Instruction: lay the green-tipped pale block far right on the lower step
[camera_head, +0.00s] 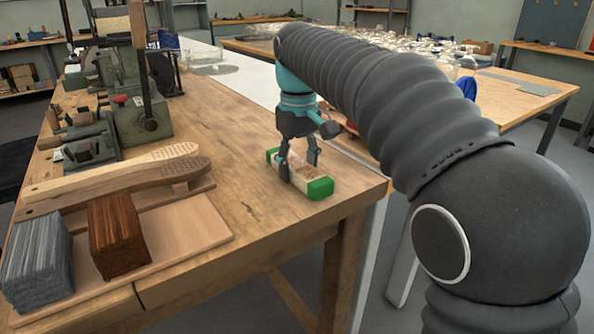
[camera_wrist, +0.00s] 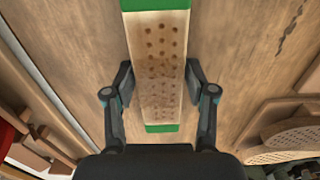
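The pale block (camera_head: 301,178) has green ends and lies lengthwise near the right corner of the wooden bench. Its top with rows of small holes shows in the wrist view (camera_wrist: 160,60). My gripper (camera_head: 299,170) is over its middle, one finger along each long side. In the wrist view the fingertips (camera_wrist: 160,82) appear to touch its sides, with no clear gap. I cannot tell whether its underside touches the bench. The pale, low lower step (camera_head: 185,232) is at the front left, with a dark brown block (camera_head: 117,235) and a grey bristly block (camera_head: 38,262) on it.
Two paddle-shaped wooden pieces (camera_head: 120,180) lie on the strip behind the lower step. Green machines (camera_head: 125,95) stand at the back left. The bench (camera_head: 240,170) is clear between the pale block and the step, and the step's right part is bare.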

